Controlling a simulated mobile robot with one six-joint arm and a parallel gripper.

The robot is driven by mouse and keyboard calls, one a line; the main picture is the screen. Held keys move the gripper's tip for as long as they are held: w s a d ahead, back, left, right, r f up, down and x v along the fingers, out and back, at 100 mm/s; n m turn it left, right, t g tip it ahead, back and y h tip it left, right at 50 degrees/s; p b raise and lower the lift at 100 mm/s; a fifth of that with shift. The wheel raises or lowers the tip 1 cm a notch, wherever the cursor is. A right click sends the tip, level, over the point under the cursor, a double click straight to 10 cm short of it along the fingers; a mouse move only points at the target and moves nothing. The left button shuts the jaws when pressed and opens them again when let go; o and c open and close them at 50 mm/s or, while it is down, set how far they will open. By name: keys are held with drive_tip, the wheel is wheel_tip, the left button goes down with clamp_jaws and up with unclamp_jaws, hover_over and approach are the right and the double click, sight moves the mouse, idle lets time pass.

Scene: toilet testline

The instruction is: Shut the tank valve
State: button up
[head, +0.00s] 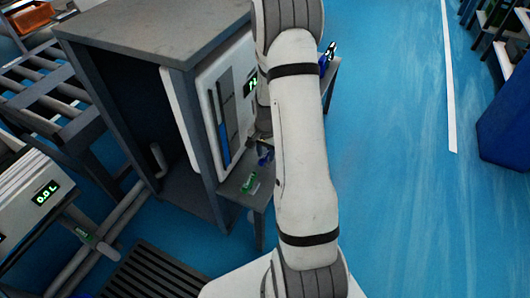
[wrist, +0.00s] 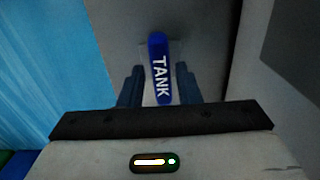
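The tank valve's blue handle (wrist: 160,68), with TANK in white letters, is in the middle of the wrist view. It stands nearly upright in that picture, in front of a grey surface. My gripper (wrist: 159,84) is open, with one dark blue finger on each side of the handle. A gap shows between each finger and the handle, and the handle's lower end lies between them. In the head view my arm covers much of the bench, and I cannot clearly make out my gripper or the tank handle there.
A dark grey cabinet (head: 140,28) with a white panel unit (head: 210,110) stands left of my arm. A small green part (head: 249,183) lies on the low shelf. A display unit (head: 35,200) is at the left. Blue floor (head: 400,180) is clear on the right.

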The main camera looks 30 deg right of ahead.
drive_tip(key=shift+o, duration=0.9)
wheel_tip(320, 180, up, 8)
drive_tip(key=p, duration=0.2)
drive_tip(key=shift+f+p, duration=0.1)
drive_tip(key=shift+p, duration=0.3)
drive_tip(key=shift+r, duration=0.25)
wheel_tip(320, 180, up, 12)
drive_tip(key=n+p, duration=0.2)
drive_tip(key=p, duration=0.4)
hover_over(266, 154)
drive_tip(key=s+a, duration=0.1)
drive_tip(key=a, duration=0.2)
drive_tip(key=s+a+r+n+t+p, duration=0.1)
drive_tip(key=s+a+r+n+p, duration=0.2)
drive_tip(key=r, duration=0.9)
drive_tip(key=s+a+r+n+p, duration=0.2)
drive_tip(key=s+a+r+p, duration=0.2)
drive_tip(key=s+r+p, duration=0.5)
drive_tip(key=s+a+r+n+t+p, duration=0.1)
drive_tip(key=s+a+r+n+p, duration=0.2)
drive_tip(key=r, duration=1.3)
drive_tip(key=s+a+p, duration=0.1)
drive_tip(key=s+p, duration=0.2)
drive_tip(key=p, duration=0.2)
drive_tip(key=shift+s+n+t+p, duration=0.15)
drive_tip(key=shift+n+t+p, duration=0.15)
drive_tip(key=shift+p, duration=0.05)
drive_tip(key=shift+a, duration=0.1)
